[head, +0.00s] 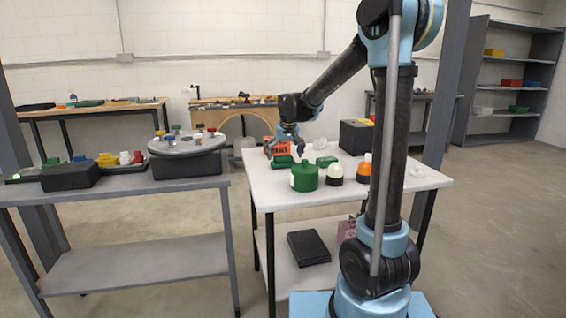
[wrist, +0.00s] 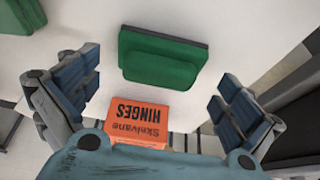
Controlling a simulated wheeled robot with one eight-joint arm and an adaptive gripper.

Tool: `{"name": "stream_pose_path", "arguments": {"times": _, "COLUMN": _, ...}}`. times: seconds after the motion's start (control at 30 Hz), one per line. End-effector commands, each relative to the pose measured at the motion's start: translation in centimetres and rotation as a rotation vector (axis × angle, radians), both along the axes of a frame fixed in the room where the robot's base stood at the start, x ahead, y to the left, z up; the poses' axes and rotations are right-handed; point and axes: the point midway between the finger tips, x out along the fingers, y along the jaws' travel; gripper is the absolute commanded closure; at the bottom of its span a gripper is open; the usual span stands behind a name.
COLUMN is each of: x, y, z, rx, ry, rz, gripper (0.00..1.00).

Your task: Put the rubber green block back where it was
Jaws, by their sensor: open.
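A green block (wrist: 165,58) with a dark edge lies flat on the white surface in the wrist view, ahead of my gripper (wrist: 157,98) and between the lines of its fingers. The fingers are spread apart and nothing is between their pads. In the head view my gripper (head: 292,146) hangs low over the white table (head: 400,190). Two low green pieces show there: one (head: 283,161) just under the gripper and one (head: 326,161) to its right. I cannot tell which is the block in the wrist view.
An orange hinges box (wrist: 140,130) lies close under my gripper. A green canister (head: 304,178), a black-and-white domed thing (head: 335,174) and an orange-topped one (head: 364,173) stand along the table's front. A dark box (head: 356,136) stands behind. A grey bench (head: 130,190) is left.

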Motion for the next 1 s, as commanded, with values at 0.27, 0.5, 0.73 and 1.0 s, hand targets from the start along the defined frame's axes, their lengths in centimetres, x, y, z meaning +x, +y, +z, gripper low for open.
{"name": "stream_pose_path", "arguments": {"times": 0.27, "x": -1.8, "y": -0.5, "z": 4.5, "rx": 0.0, "ry": 0.0, "rz": 0.001, "gripper": 0.0}}
{"name": "stream_pose_path", "arguments": {"times": 0.5, "x": -2.9, "y": -0.8, "z": 7.2, "rx": 0.0, "ry": 0.0, "rz": 0.0, "gripper": 0.0}}
{"name": "stream_pose_path", "arguments": {"times": 0.73, "x": -3.1, "y": -0.9, "z": 8.0, "rx": 0.0, "ry": 0.0, "rz": 0.0, "gripper": 0.0}}
{"name": "stream_pose_path", "arguments": {"times": 1.0, "x": -3.1, "y": -0.9, "z": 7.9, "rx": 0.0, "ry": 0.0, "rz": 0.0, "gripper": 0.0}}
